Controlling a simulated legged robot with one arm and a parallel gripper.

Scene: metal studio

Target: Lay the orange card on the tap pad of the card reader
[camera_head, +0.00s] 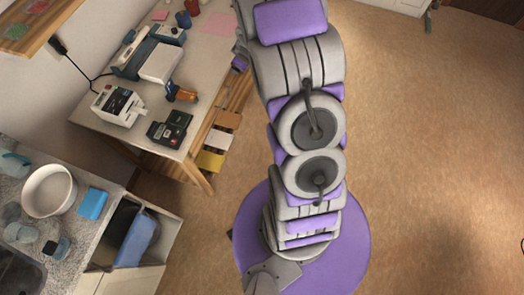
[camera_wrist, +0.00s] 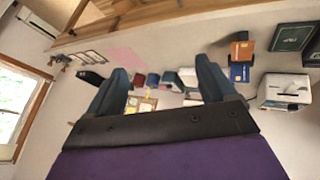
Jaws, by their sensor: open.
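A small orange item (camera_head: 181,93) with a dark part stands on the table. In the wrist view an orange piece (camera_wrist: 243,50) shows above a blue card-like piece (camera_wrist: 240,73); I cannot tell for certain which is the orange card. The dark green two-part device (camera_head: 171,128), apparently the card reader, sits near the table's front edge. Its dark panels seem to show in the wrist view (camera_wrist: 290,38); the tap pad cannot be made out. My gripper (camera_wrist: 161,66) is open and empty, its two blue-grey fingers apart, touching nothing visible.
A white printer-like machine (camera_head: 119,105) stands left of the dark device, and a larger blue-white machine (camera_head: 160,62) behind. Cups (camera_head: 184,19) stand at the back. A counter with a white bowl (camera_head: 49,190) is at lower left.

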